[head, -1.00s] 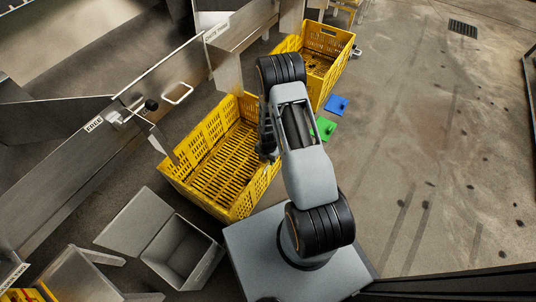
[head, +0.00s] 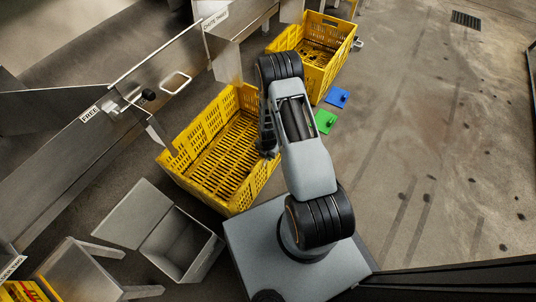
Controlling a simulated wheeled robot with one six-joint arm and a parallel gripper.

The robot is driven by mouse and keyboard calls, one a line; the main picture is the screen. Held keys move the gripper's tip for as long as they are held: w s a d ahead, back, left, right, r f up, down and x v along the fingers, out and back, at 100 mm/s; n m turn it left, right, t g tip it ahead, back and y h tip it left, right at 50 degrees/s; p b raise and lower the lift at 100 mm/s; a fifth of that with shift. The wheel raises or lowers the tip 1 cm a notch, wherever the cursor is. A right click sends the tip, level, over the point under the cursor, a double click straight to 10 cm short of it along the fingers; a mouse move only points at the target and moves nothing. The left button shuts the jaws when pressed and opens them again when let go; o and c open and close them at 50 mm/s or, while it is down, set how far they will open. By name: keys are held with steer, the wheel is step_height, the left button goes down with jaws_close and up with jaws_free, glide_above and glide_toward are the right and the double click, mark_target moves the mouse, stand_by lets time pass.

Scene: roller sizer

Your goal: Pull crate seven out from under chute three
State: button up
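A yellow slatted crate (head: 236,208) stands empty on the floor in the middle, beside the steel chute line. A second yellow crate (head: 345,52) stands farther back, close to the plate lettered CHUTE THREE (head: 215,20); dark bits lie in it. I can read no number on either crate. My gripper (head: 267,148) hangs at the near crate's right wall, by its rim. The arm hides part of it and of that wall. I cannot tell whether the fingers touch the crate or are open or shut.
A grey lidded bin (head: 205,254) stands open just in front of the near crate. A green card (head: 326,122) and a blue card (head: 338,97) lie right of the crates. Another yellow crate (head: 22,291) shows at bottom left.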

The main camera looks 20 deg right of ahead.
jaws_close()
stand_by(1.0)
